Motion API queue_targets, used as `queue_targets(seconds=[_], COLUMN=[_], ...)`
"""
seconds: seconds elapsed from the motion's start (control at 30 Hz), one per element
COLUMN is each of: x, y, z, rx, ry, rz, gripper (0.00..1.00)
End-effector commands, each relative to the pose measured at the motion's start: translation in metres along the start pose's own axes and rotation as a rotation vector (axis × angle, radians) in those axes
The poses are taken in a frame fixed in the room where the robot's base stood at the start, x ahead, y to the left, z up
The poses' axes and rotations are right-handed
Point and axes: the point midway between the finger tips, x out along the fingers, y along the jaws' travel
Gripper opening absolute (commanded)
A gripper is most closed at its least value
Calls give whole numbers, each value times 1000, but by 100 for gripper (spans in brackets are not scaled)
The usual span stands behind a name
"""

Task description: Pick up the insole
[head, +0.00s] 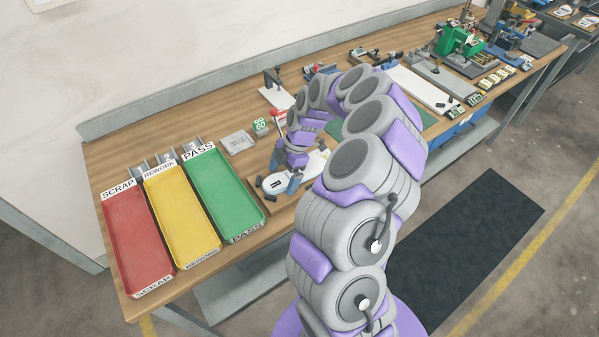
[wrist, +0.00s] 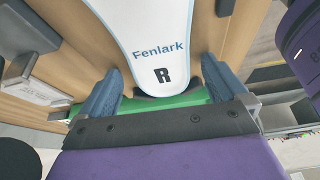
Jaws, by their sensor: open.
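The insole (wrist: 160,35) is white with a blue edge, marked "Fenlark" and "R" in the wrist view. Its rounded end lies between the two blue fingers of my gripper (wrist: 160,72), with a visible space on each side. My gripper is open and holds nothing. In the head view my gripper (head: 285,168) is low over the white insole (head: 313,165) near the table's front edge. The finger and wrist hide part of the insole there. Contact with what lies beneath cannot be told.
Red SCRAP (head: 138,240), yellow REWORK (head: 182,218) and green PASS (head: 222,195) trays stand at the left. A grey plate (head: 237,142) and a green-and-white GO block (head: 261,127) are behind my gripper. Fixtures, including a green machine (head: 459,40), fill the right of the bench.

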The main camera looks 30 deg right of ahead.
Motion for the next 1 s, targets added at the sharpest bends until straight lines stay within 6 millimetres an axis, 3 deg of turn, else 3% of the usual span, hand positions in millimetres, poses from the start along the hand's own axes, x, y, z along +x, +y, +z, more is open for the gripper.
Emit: queue_targets(seconds=[0.67, 1.0], x=[1, -3], y=[-1, -1], z=[1, 0], rx=[0, 1], ry=[6, 5], rz=[-4, -3], gripper=[40, 40])
